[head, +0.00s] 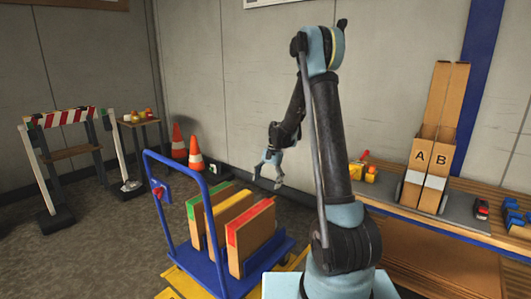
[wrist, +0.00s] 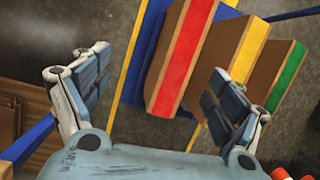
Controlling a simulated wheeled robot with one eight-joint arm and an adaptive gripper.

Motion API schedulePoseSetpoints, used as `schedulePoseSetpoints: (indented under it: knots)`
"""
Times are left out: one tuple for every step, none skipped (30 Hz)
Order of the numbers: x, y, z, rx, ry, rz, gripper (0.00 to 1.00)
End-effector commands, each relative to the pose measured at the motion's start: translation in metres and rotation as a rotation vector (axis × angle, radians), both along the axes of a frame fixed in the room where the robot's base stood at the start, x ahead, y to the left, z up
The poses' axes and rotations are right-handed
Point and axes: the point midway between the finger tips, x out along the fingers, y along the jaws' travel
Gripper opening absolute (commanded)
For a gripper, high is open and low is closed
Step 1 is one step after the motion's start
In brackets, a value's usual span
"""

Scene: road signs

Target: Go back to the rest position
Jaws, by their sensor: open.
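My gripper (head: 268,178) hangs from my arm near the middle of the head view, above and behind the trolley's right side. Its two fingers are spread apart with nothing between them; the wrist view also shows the open gripper (wrist: 160,100). A blue trolley (head: 174,206) stands below it. The trolley holds boards with a red edge (head: 249,221), a yellow edge (head: 222,204) and a green edge (head: 209,198). In the wrist view the red-edged board (wrist: 183,60) is nearest, apart from the fingers.
A workbench (head: 465,219) at right bears an A/B cardboard holder (head: 431,157) and small coloured items. Two orange cones (head: 195,153) stand by the back wall. A striped barrier (head: 66,117) stands at left. Floor between barrier and trolley is free.

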Motion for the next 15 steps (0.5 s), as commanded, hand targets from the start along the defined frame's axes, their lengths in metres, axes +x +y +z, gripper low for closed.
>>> schedulePoseSetpoints:
  knots:
    - [-0.009,-0.007,0.012,-0.001,-0.012,0.008,0.87]
    - [-0.012,-0.01,0.018,-0.001,-0.021,0.014,0.87]
    - [-0.018,-0.014,0.027,-0.002,-0.031,0.024,0.87]
    - [-0.023,-0.017,0.032,-0.002,-0.038,0.03,0.87]
    - [-0.027,-0.021,0.038,-0.003,-0.045,0.038,0.87]
    - [-0.033,-0.025,0.045,-0.005,-0.055,0.045,0.87]
    - [-0.038,-0.029,0.051,-0.006,-0.063,0.052,0.87]
    - [-0.043,-0.032,0.056,-0.007,-0.071,0.059,0.87]
    - [-0.049,-0.037,0.063,-0.008,-0.08,0.068,0.87]
    - [-0.054,-0.04,0.068,-0.009,-0.087,0.074,0.87]
    - [-0.059,-0.043,0.072,-0.011,-0.094,0.082,0.87]
    - [-0.066,-0.048,0.078,-0.012,-0.104,0.09,0.87]
    - [-0.072,-0.051,0.083,-0.014,-0.112,0.098,0.87]
    - [-0.077,-0.054,0.087,-0.015,-0.119,0.104,0.87]
    - [-0.084,-0.058,0.092,-0.017,-0.129,0.114,0.87]
